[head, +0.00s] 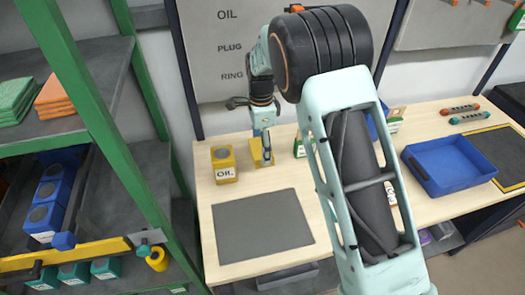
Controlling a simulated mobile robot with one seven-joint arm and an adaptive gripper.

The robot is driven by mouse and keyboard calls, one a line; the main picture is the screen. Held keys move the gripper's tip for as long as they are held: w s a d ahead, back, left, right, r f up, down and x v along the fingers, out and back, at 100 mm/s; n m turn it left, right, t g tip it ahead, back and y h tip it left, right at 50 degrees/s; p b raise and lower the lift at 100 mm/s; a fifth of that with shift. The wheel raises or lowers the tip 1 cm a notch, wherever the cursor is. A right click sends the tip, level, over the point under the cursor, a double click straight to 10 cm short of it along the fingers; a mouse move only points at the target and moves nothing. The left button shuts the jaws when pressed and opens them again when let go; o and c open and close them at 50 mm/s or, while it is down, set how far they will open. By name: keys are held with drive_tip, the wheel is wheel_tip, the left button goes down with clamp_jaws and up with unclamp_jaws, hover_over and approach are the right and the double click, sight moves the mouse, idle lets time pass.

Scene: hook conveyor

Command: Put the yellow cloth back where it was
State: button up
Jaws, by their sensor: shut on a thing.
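My gripper (265,146) is over the back left of the wooden workbench, pointing down, seen small and partly from behind. It is shut on a yellow piece, which I take to be the yellow cloth (256,155). The piece is at the fingertips, low over or touching the bench top; I cannot tell which. It is just right of a yellow OIL box (223,165). Folded green cloths (14,100) and orange cloths (54,94) lie stacked on the left shelf; I see no yellow stack there.
A grey mat (262,226) lies on the workbench (330,262) in front of the gripper. A blue tray (450,165) is on the right. My arm hides the bench middle. The green-framed shelf (85,85) stands left, with blue and teal containers on lower levels.

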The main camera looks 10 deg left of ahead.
drive_tip(key=shift+w+f, duration=0.8)
drive_tip(key=shift+f, duration=0.2)
drive_tip(key=shift+w+f+p, duration=0.1)
drive_tip(key=shift+f+p, duration=0.2)
drive_tip(key=shift+f, duration=1.3)
drive_tip(key=shift+f, duration=0.2)
drive_tip(key=o, duration=1.1)
drive_tip(key=shift+o, duration=0.2)
drive_tip(key=shift+r, duration=0.15)
wheel_tip(320, 180, up, 12)
drive_tip(key=shift+r+b, duration=0.1)
drive_tip(key=shift+b, duration=0.55)
drive_tip(key=shift+d, duration=0.1)
